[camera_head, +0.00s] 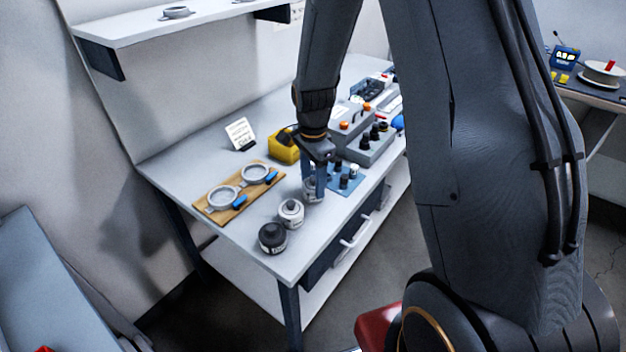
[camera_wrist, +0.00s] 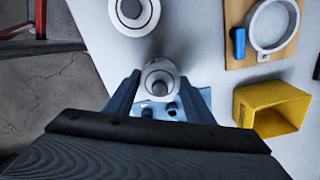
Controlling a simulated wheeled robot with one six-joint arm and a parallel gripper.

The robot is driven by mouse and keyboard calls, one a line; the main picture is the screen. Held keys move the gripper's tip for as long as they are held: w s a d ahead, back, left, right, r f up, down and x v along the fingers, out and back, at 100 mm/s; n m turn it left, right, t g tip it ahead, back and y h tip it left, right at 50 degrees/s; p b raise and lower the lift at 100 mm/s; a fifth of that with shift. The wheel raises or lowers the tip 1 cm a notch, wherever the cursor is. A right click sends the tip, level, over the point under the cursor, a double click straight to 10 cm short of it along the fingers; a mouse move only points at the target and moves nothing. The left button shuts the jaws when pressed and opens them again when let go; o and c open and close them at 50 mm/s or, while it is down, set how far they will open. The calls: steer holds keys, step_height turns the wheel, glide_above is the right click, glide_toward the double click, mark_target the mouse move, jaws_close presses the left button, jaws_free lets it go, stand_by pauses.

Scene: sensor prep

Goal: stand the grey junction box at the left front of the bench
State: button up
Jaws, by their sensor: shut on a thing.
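My gripper (camera_head: 314,182) points down over the bench (camera_head: 215,160), its blue fingers shut on a white-and-grey jar (camera_head: 313,194). In the wrist view the jar (camera_wrist: 160,79) is seen from above between the fingertips (camera_wrist: 160,95). I cannot tell whether it touches the bench. Two grey boxes stand further back: one with black knobs (camera_head: 366,152) and one with an orange button (camera_head: 342,128). I cannot tell which, if either, is the junction box. My arm hides part of that end of the bench.
A white jar (camera_head: 291,213) and a black-topped jar (camera_head: 272,239) stand near the bench's near corner. A wooden board (camera_head: 214,212) holds two rings and blue-handled pieces. A yellow box (camera_head: 282,149), a white card (camera_head: 240,133) and a blue mat (camera_head: 340,187) are close by.

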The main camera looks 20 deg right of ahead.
steer(key=o, duration=1.1)
steer(key=shift+f, duration=0.1)
step_height(320, 180, up, 12)
steer(key=b, duration=0.3)
steer(key=s+f+n, duration=0.1)
steer(key=s+n, duration=0.6)
steer(key=s, duration=0.1)
steer(key=s+f+n, duration=0.2)
steer(key=s+n, duration=0.6)
steer(key=s, duration=0.1)
steer(key=shift+s+a+f+n+t, duration=0.15)
steer(key=shift+s+f+n+t, duration=0.15)
steer(key=shift+t, duration=0.1)
